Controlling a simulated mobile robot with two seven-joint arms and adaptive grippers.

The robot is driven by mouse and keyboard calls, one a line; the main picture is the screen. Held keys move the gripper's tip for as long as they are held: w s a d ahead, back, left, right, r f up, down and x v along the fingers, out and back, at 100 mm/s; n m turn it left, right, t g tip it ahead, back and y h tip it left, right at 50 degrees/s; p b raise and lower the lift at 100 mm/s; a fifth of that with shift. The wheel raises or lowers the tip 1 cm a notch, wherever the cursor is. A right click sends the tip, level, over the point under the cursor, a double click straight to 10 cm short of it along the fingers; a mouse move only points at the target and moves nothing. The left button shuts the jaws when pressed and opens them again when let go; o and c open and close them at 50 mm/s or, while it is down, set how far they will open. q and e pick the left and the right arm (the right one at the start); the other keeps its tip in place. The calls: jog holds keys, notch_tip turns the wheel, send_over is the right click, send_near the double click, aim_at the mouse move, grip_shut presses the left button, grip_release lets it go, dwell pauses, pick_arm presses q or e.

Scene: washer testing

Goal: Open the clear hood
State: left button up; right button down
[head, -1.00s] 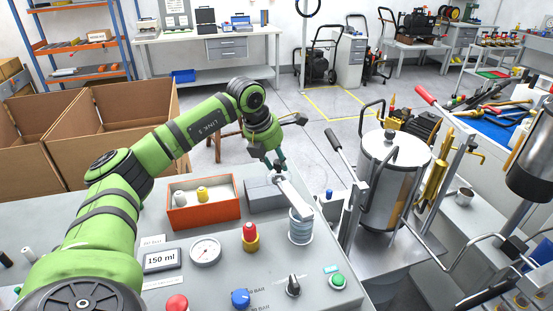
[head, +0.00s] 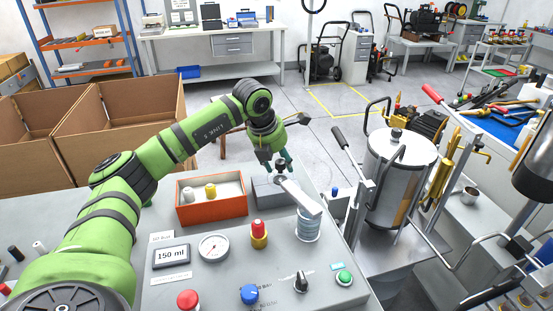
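My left gripper (head: 277,160) reaches over the control bench, pointing down, its dark teal fingers apart. A small black knob (head: 280,168) shows just below and between the fingertips; I cannot tell if they touch it. The knob is at the far end of a pale flat bar (head: 300,197), which slopes toward a ribbed, see-through cylinder (head: 307,227). A larger upright cylinder (head: 390,190) with a pale lid, top knob and side handle stands to the right, apart from the gripper. Which part is the clear hood is not certain here. My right gripper is not in view.
A grey block (head: 268,204) sits under the fingers, beside an orange tray (head: 184,211) holding small pegs. A red-and-yellow knob (head: 259,235), a gauge (head: 214,246) and a 150 ml display (head: 171,256) are nearby. A black-gripped lever (head: 338,137) rises right of the bench.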

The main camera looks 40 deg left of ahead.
pick_arm(q)
jog(key=shift+a+r, duration=0.1)
jog(key=shift+r, duration=0.15)
jog(key=v, duration=1.1)
jog(key=shift+s+r, duration=0.2)
jog(key=shift+r, duration=0.05)
